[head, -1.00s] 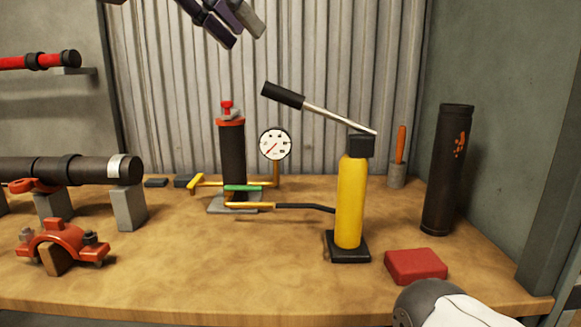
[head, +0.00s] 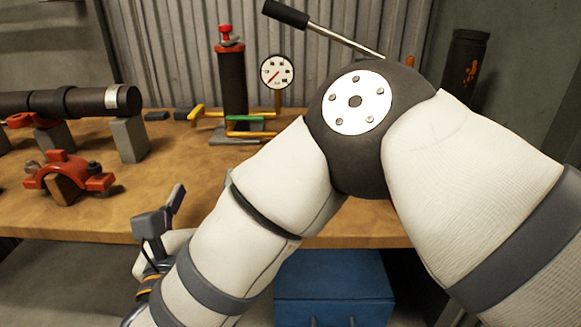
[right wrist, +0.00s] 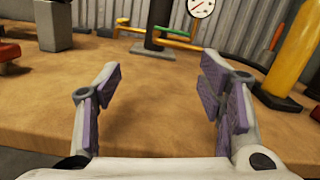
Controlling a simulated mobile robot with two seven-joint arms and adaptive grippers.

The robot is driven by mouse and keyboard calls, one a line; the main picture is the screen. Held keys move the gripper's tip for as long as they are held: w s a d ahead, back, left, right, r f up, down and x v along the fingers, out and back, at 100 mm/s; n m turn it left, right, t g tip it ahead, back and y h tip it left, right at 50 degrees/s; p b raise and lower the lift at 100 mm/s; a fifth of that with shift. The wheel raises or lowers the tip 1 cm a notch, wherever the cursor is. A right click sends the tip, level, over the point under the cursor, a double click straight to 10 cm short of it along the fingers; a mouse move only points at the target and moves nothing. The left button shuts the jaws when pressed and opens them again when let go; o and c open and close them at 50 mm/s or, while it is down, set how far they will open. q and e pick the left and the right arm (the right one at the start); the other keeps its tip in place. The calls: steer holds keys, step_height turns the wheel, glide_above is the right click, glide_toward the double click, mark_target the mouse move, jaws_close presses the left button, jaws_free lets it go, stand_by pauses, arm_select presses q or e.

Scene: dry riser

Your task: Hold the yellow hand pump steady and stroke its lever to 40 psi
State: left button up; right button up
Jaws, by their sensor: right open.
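The yellow hand pump (right wrist: 296,48) stands upright at the right edge of the right wrist view, on a dark base. In the head view my right arm hides its body; its lever (head: 340,40), with a black grip (head: 286,13), slopes up to the left. The white pressure gauge (head: 277,72) stands behind; its needle points to the lower left. My right gripper (head: 160,215) is open and empty before the table's front edge, left of the pump. Its spread fingers show in the right wrist view (right wrist: 160,85). My left gripper is out of view.
The wooden table (head: 190,180) has bare room in its middle front. A dark cylinder with a red top (head: 232,88) and coloured pipes stands at the back. A red clamp (head: 68,178) and black pipe (head: 70,102) are left. A blue box (head: 333,290) is below.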

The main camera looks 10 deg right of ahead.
steer(key=d+r+m+g+h, duration=0.1)
steer(key=d+m+h, duration=0.1)
steer(key=d, duration=0.1)
steer(key=w+d+r+m+g+h, duration=0.1)
steer(key=d+m+h, duration=0.1)
steer(key=d+h, duration=0.1)
steer(key=w+d+r+m+g+h, duration=0.1)
steer(key=d+r+m+g+h, duration=0.1)
steer(key=d+h, duration=0.1)
steer(key=shift+d+m, duration=0.3)
steer(key=shift+d, duration=0.25)
steer(key=w+d+m+g+h, duration=0.1)
steer(key=d, duration=0.4)
steer(key=w+d+r+m+g+h, duration=0.1)
steer(key=w+d+m+g, duration=0.1)
steer(key=d, duration=0.3)
steer(key=w+d+r+m+g+h, duration=0.1)
steer(key=w+d+g, duration=0.1)
steer(key=d, duration=0.3)
steer(key=shift+d+m, duration=0.1)
steer(key=shift+m, duration=0.2)
steer(key=shift+s, duration=0.1)
jaws_close()
